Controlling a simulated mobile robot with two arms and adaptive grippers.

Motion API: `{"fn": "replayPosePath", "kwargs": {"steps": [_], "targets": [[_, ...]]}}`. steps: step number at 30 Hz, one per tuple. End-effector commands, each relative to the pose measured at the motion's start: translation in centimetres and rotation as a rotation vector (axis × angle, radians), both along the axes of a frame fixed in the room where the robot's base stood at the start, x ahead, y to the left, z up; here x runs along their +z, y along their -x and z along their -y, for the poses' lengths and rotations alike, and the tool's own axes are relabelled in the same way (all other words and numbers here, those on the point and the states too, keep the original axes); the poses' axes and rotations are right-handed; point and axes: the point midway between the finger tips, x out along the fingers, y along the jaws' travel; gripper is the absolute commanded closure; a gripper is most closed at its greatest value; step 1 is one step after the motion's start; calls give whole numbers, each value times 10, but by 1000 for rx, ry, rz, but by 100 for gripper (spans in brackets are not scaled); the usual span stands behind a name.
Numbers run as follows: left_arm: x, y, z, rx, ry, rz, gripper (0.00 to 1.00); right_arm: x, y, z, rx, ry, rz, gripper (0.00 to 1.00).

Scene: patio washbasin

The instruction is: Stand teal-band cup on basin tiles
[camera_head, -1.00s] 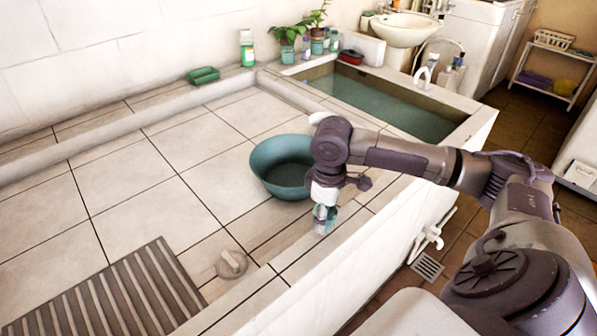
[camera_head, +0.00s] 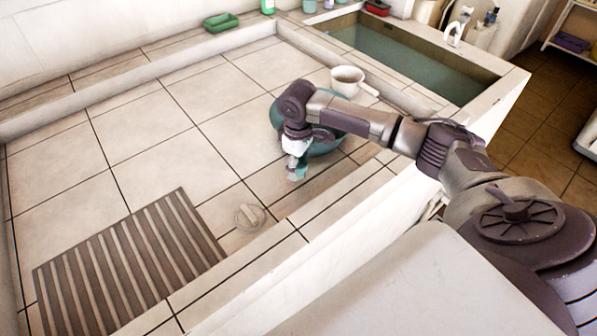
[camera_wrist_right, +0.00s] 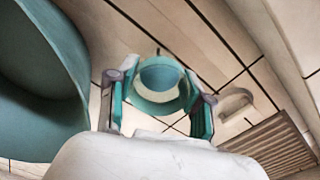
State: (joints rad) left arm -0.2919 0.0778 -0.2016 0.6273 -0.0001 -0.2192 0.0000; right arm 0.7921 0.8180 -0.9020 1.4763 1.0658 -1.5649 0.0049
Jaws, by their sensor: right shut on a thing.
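The teal-band cup (camera_wrist_right: 160,76) is pale with a teal band, and I look down on its open round rim in the right wrist view. My right gripper (camera_wrist_right: 158,92) is shut on it, one finger on each side. In the head view my right gripper (camera_head: 296,165) points down, and the cup (camera_head: 293,174) shows small and partly hidden below it. It is over the near part of the basin tiles (camera_head: 150,130), just inside the front ledge. I cannot tell whether its base touches the tiles. My left gripper is not in view.
A large teal bowl (camera_head: 335,147) stands close behind the gripper. A white dipper (camera_head: 348,76) is beyond it. A round drain plug (camera_head: 249,217) and a slatted mat (camera_head: 130,265) lie to the left. The raised front ledge (camera_head: 340,205) is close. Left tiles are free.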

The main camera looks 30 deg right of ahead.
Motion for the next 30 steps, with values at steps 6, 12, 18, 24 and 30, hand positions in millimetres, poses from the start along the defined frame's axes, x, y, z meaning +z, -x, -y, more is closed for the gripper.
{"fn": "replayPosePath", "kwargs": {"steps": [6,12,18,24,30], "targets": [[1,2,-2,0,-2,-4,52,-29,1,-1,2,-1,-2,84],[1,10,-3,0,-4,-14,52,-31,1,0,1,-1,0,84],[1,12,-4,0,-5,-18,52,-33,1,0,1,0,-1,46],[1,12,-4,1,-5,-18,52,-33,1,0,1,0,-1,23],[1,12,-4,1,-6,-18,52,-33,1,0,1,-1,0,23]]}}
